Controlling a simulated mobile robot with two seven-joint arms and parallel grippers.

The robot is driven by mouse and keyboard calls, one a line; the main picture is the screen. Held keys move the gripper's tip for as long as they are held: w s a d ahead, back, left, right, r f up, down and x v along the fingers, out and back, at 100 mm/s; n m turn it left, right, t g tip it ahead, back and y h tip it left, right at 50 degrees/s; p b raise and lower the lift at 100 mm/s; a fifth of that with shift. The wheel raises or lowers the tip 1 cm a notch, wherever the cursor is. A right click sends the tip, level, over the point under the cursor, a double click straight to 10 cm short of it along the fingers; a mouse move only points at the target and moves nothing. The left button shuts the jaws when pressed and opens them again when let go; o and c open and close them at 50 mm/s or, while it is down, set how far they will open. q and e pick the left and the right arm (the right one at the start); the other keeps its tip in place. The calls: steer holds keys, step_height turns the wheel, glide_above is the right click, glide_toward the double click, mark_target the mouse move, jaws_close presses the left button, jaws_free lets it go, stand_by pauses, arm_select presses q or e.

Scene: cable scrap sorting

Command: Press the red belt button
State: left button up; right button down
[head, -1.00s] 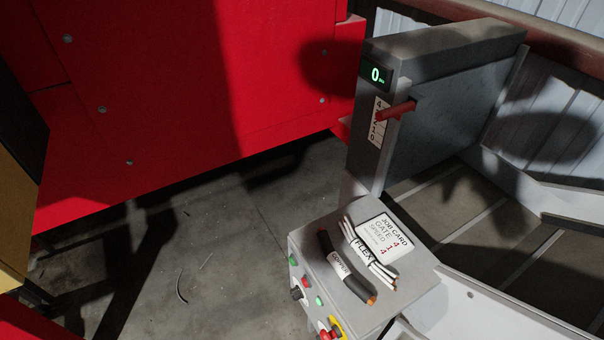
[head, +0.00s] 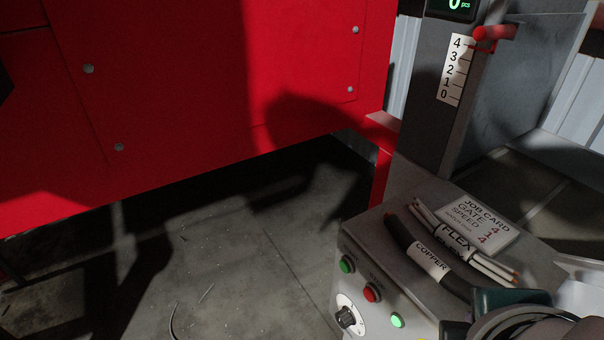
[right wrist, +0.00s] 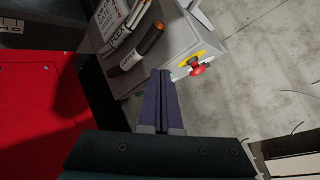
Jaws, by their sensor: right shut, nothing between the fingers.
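The round red button (head: 372,292) is on the front panel of the grey control box (head: 420,300), between a green button (head: 347,264) and a lit green one (head: 398,320). The small lettering near it is too blurred to read. My right arm enters at the bottom right of the head view, partly over the box. In the right wrist view my right gripper (right wrist: 160,75) is shut and empty, its tips near the box. That view also shows a red mushroom button (right wrist: 197,67) on a yellow plate. I cannot see the small red button there. My left gripper is not in view.
A black knob (head: 346,317) sits on the panel. On the box top lie a copper cable (head: 428,258), a white flex bundle (head: 458,242) and a job card (head: 474,224). A post with a red lever (head: 494,33) stands behind. Floor left of the box is mostly clear.

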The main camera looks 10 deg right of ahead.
steer(key=w+a+f+n+t+h+b, duration=0.1)
steer(key=w+f+n+b, duration=0.15)
steer(key=f+b, duration=0.3)
steer(key=w+a+f+n+t+h+b, duration=0.1)
steer(key=w+f+n+t+b, duration=0.1)
steer(key=f+n+b, duration=0.3)
steer(key=n+t+h+b, duration=0.3)
steer(key=n+t+b, duration=0.45)
steer(key=b, duration=1.05)
glide_toward(370, 294)
steer(key=w+n+g, duration=0.1)
steer(key=w+g, duration=0.1)
steer(key=w+a+n+t+b, duration=0.1)
steer(key=a+n+t+b, duration=0.4)
steer(key=b, duration=0.3)
steer(key=shift+a+f+n+y, duration=0.35)
steer(key=shift+a+n+y, duration=0.05)
steer(key=shift+a+n, duration=0.5)
steer(key=shift+w+d, duration=0.1)
steer(key=shift+d, duration=0.1)
steer(key=w+d+p, duration=0.1)
steer(key=w+d, duration=0.2)
steer(key=d, duration=0.5)
